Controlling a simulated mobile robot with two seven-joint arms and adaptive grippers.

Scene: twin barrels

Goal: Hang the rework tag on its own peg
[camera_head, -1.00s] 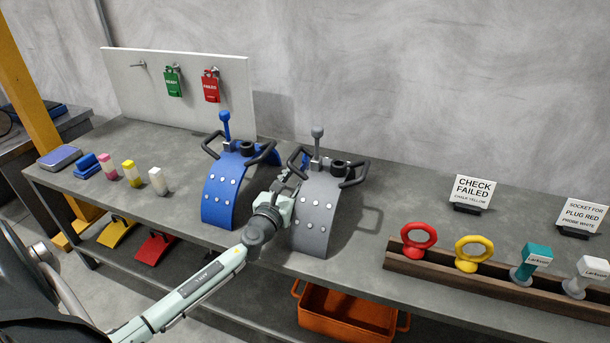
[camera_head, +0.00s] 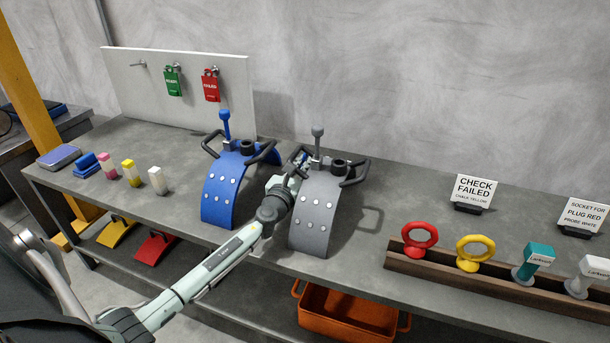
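A white board (camera_head: 215,122) stands at the back left of the bench. It carries a bare peg (camera_head: 138,65) on the left, a green tag (camera_head: 174,82) in the middle and a red tag marked FAILED (camera_head: 211,86) on the right. I see no tag that I can read as the rework tag. My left gripper (camera_head: 301,163) is between the blue barrel piece (camera_head: 222,192) and the grey barrel piece (camera_head: 316,215), near their handles. Its fingers are small and partly lost among the dark handles, so their opening and any held thing are unclear. My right gripper is out of view.
Pink, yellow and white chalk-like blocks (camera_head: 131,173) stand at the left. A brown rack (camera_head: 420,271) with rings and stamps lies at the right, behind it a CHECK FAILED sign (camera_head: 474,191). An orange crate (camera_head: 345,318) is below.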

